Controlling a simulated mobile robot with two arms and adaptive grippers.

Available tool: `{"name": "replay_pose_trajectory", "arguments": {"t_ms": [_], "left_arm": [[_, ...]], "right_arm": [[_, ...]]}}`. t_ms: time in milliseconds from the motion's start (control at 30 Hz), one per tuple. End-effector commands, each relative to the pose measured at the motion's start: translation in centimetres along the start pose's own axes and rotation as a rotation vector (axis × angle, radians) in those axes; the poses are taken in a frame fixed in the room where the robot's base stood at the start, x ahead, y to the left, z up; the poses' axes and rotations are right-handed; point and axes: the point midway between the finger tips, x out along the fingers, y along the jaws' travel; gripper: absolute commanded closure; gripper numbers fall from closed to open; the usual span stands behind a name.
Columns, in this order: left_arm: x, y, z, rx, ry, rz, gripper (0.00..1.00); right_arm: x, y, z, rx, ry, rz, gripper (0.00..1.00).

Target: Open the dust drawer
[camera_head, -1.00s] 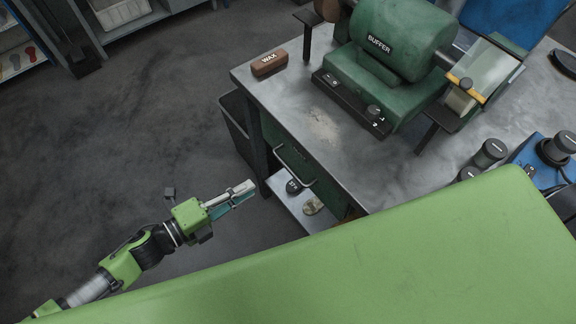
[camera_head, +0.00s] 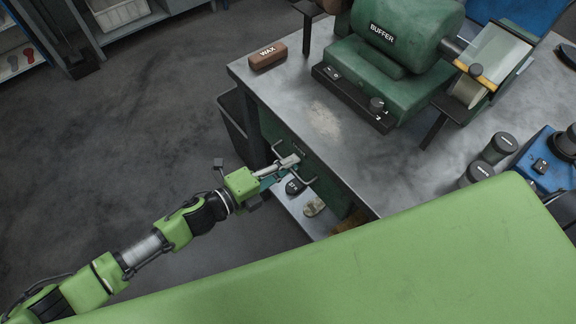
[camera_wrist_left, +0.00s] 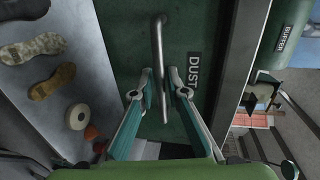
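The dust drawer (camera_head: 272,128) is the green front under the steel bench top, and it looks shut. Its DUST label shows in the left wrist view (camera_wrist_left: 193,70). The drawer's bar handle (camera_head: 311,172) is metal; in the left wrist view the handle (camera_wrist_left: 158,45) runs upright in the picture. My left gripper (camera_head: 297,160) is at the handle. In the left wrist view its two fingers (camera_wrist_left: 160,72) are open, one on each side of the bar, with gaps showing. My right gripper is not in view.
The bench top (camera_head: 320,120) carries a green buffer (camera_head: 400,45) and a wax block (camera_head: 268,54). A lower shelf (camera_head: 290,208) with soles sits below the drawer. A dark bin (camera_head: 234,125) stands at the bench's left. Floor to the left is free.

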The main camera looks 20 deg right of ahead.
Motion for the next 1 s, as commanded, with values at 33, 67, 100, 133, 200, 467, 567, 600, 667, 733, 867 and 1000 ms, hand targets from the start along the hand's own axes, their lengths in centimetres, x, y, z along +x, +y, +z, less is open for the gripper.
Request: {"name": "replay_pose_trajectory", "arguments": {"t_ms": [33,67,100,133,200,467,567,600,667,733,867,1000], "left_arm": [[0.1,0.0,0.0,0.000,0.000,0.000,0.86],[0.1,0.0,0.0,0.000,0.000,0.000,0.86],[0.1,0.0,0.0,-0.001,0.000,0.000,0.86],[0.1,0.0,0.0,-0.001,0.000,0.000,0.86],[0.1,0.0,0.0,-0.001,0.000,0.000,0.86],[0.0,0.0,0.0,-0.001,0.000,0.001,1.00],[-0.2,0.1,0.0,-0.001,0.000,0.001,1.00],[-0.4,0.1,0.0,-0.001,-0.001,0.002,1.00],[-0.8,0.2,0.0,-0.002,-0.001,0.003,1.00],[-1.6,0.4,0.0,-0.003,-0.002,0.004,1.00],[-3.9,0.9,0.0,-0.003,-0.003,0.006,1.00],[-7.2,1.6,0.0,-0.003,-0.003,0.006,1.00]], "right_arm": [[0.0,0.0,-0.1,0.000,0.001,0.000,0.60],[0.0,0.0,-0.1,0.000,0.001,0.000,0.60],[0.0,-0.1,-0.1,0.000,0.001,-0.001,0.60],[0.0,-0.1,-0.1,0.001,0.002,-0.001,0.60],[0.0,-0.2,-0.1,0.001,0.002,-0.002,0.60],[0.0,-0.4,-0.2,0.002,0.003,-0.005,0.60],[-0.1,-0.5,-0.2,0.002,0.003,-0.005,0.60],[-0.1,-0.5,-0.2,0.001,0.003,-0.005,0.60],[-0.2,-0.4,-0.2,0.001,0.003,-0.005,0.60],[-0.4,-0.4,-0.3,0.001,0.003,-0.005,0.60],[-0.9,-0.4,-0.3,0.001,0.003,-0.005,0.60],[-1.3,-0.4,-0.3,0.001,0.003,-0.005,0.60]]}}
